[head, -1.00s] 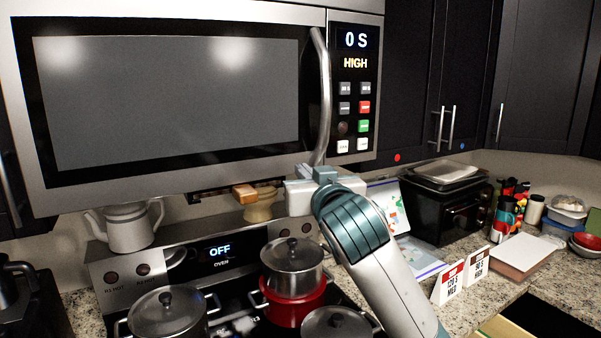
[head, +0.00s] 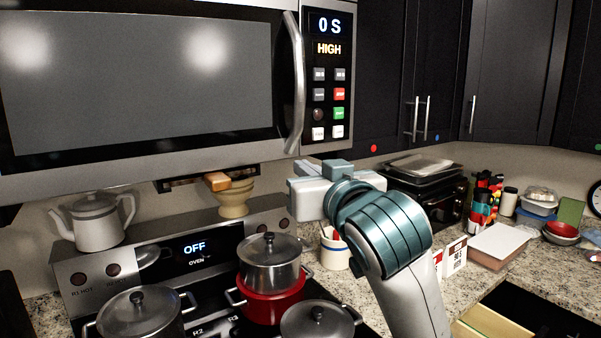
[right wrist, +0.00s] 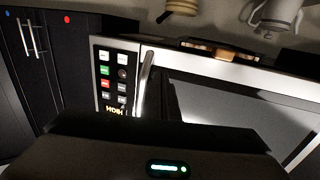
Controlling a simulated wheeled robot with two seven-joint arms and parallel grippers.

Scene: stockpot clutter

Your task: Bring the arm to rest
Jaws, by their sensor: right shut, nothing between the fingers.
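My left gripper is not in view.
The microwave (head: 140,165) hangs above the stove. Lidded pots (head: 140,312), a red pot (head: 270,305) and a kettle (head: 98,225) stand on the stove. A white crock (head: 335,252) stands behind the arm. A black toaster oven (head: 440,207) and several items crowd the right counter.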

